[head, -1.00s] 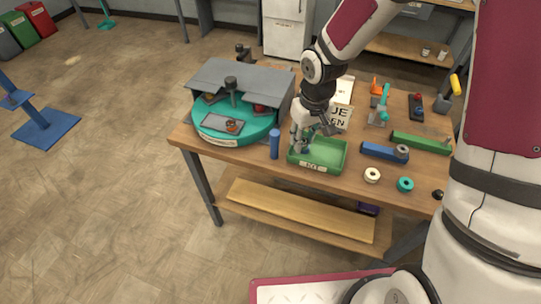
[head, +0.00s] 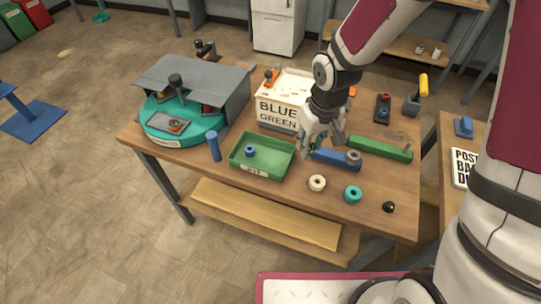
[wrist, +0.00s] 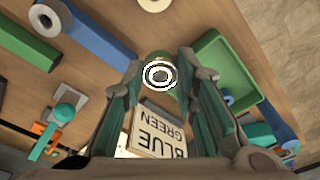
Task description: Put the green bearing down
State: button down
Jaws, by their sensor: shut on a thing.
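My gripper (head: 321,142) is over the table, just right of the green tray and near the left end of the blue bar (head: 331,158). In the wrist view its two fingers (wrist: 160,88) are shut on the green bearing (wrist: 161,74), whose round face shows white and dark rings with green around it. In the head view the fingers mostly hide the bearing. I cannot tell its exact height above the table. The green tray (head: 262,171) holds a blue ring (head: 250,151).
A white box lettered BLUE GREEN (head: 278,116) stands behind my gripper. A green bar (head: 380,149) lies right. A cream ring (head: 317,183), teal ring (head: 352,194) and black ball (head: 388,207) lie in front. A blue cylinder (head: 214,146) stands left of the tray.

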jog(key=s+a+f+n+b, duration=0.3)
jog(key=s+a+n, duration=0.55)
jog(key=s, duration=0.45)
send_over(275, 161)
jog(key=shift+s+d+f+g+y+p, duration=0.1)
jog(key=shift+s+f+g+y+p, duration=0.1)
jog(key=shift+f, duration=0.25)
jog(key=shift+s+f+g+y+p, duration=0.1)
jog(key=shift+f+p, duration=0.05)
jog(key=shift+f, duration=0.25)
jog(key=shift+w+f, duration=0.15)
jog(key=shift+f, duration=1.6)
jog(key=shift+f, duration=0.1)
jog(key=shift+f, duration=0.1)
jog(key=c, duration=1.3)
grip_release()
